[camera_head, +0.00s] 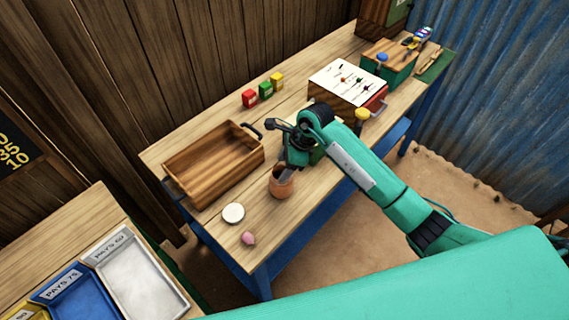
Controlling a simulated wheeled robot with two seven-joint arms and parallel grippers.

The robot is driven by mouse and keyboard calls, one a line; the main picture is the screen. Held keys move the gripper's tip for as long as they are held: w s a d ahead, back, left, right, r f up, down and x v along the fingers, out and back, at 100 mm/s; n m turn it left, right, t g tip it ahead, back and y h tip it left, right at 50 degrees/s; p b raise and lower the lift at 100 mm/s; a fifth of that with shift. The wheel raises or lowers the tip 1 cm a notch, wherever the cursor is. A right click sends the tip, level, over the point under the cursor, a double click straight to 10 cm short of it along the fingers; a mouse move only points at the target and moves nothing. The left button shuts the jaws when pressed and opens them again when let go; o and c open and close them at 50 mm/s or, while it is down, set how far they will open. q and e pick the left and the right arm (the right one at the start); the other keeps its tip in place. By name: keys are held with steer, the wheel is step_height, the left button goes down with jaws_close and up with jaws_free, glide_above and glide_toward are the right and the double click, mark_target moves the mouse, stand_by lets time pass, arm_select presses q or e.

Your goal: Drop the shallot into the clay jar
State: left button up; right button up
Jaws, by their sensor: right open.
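The clay jar (281,187) is a small reddish-brown pot standing upright on the wooden table, right of the wooden tray. A small pink rounded thing, which looks like the shallot (249,239), lies on the table near its front edge, nearer to me than the jar. My right gripper (287,171) is open, pointing down at the jar's mouth. A grey fingertip overlaps the rim, and I cannot tell whether it is inside or just above. The jar's inside is mostly hidden. My left gripper is not in view.
A pale round disc (233,212) lies between the wooden tray (212,172) and the shallot. Red, green and yellow blocks (265,90) stand at the back. A white-topped box (347,84) and a green box (390,68) stand farther right. Payment trays (136,277) are at lower left.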

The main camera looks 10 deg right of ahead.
steer(key=shift+r, duration=0.1)
steer(key=b+v, duration=0.4)
steer(key=v, duration=0.9)
steer(key=shift+r+b, duration=0.3)
steer(key=shift+b, duration=0.05)
steer(key=shift+s, duration=0.1)
